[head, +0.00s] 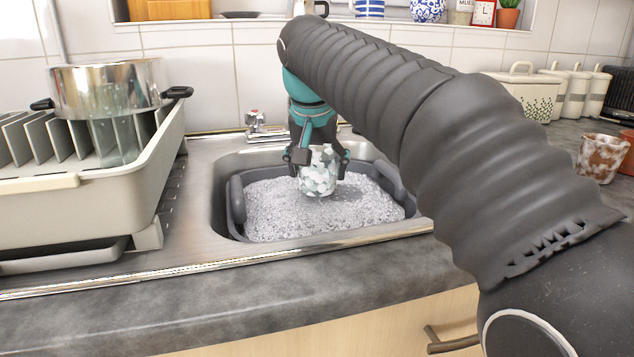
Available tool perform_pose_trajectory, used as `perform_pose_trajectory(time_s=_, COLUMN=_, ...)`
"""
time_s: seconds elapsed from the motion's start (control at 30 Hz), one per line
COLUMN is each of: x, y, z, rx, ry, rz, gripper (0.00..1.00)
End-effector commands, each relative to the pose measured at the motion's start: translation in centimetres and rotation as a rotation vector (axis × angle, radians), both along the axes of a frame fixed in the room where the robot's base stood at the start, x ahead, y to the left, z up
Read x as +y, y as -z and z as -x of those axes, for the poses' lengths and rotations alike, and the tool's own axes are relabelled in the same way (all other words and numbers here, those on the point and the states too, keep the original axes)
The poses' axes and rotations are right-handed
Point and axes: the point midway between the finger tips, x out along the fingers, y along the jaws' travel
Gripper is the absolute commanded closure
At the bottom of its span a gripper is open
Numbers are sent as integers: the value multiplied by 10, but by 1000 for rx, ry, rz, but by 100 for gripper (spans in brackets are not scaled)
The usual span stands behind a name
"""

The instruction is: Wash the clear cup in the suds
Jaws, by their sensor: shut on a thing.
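My gripper (318,158) points down over the sink and is shut on the clear cup (318,180). The cup is see-through with whitish patches on it. Its lower end is at the surface of the suds (300,212); I cannot tell whether it dips into them. The suds fill a dark grey basin (237,208) set in the metal sink. My fingers hide parts of the cup's sides.
A dish rack (160,148) with a steel pot (110,88) and a clear glass stands at the left. A tap (257,128) is behind the basin. A stained cup (602,158) stands on the right counter, with pale canisters (578,95) behind. My arm hides much of the right side.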

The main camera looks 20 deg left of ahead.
Motion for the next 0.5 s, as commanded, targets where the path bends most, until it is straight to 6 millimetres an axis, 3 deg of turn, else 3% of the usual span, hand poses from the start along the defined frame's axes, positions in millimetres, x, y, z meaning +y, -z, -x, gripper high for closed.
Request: perform_pose_trajectory(time_s=0.5, x=1, y=-54, z=-1, rx=-3, ry=0, rz=-1, gripper=77)
